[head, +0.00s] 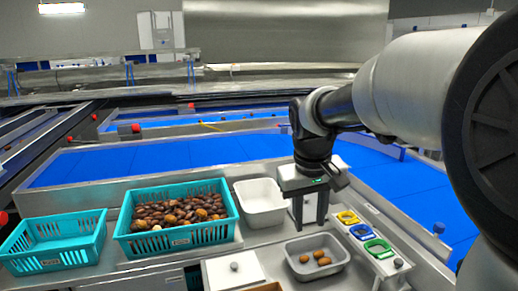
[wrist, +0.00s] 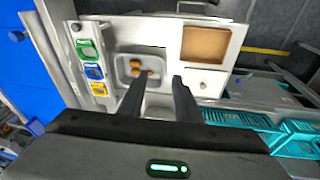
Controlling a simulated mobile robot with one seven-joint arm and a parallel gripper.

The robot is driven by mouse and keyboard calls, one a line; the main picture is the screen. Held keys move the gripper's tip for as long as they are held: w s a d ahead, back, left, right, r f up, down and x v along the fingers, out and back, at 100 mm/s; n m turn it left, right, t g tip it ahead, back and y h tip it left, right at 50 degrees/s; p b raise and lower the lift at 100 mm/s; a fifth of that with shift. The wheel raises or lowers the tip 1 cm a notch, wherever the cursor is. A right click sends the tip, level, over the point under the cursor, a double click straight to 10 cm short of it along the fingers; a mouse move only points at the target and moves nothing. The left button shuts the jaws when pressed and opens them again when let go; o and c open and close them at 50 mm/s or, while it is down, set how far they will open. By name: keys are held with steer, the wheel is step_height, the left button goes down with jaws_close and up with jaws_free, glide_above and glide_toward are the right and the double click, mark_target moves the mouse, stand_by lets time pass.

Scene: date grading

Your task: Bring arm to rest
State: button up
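My arm reaches in from the right in the head view and bends down to my gripper (head: 309,222), which hangs over the bench between the white tub and the grey tray. In the wrist view the two dark fingers of my gripper (wrist: 157,83) stand apart with nothing between them. The grey tray (head: 290,270) holds three brown dates (head: 318,254). It also shows beyond the fingertips in the wrist view (wrist: 124,78), with its dates (wrist: 138,72). The white tub (head: 260,200) looks empty, and part of it is hidden in the wrist view.
A teal crate (head: 180,238) is full of dates. An empty teal crate (head: 55,262) stands left of it. Yellow (head: 347,218), blue (head: 362,232) and green (head: 378,248) frames line the right side. A knobbed white box (head: 232,270) is in front. Blue belts (head: 150,158) run behind.

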steer(key=s+d+r+m+t+y, duration=0.1)
steer(key=s+d+m+t, duration=0.15)
steer(key=s, duration=1.65)
step_height(320, 180, up, 15)
steer(key=p, duration=1.4)
steer(key=shift+a+t+p, duration=0.2)
steer(key=shift+t+p, duration=0.15)
steer(key=shift+p, duration=0.05)
steer(key=shift+s, duration=0.1)
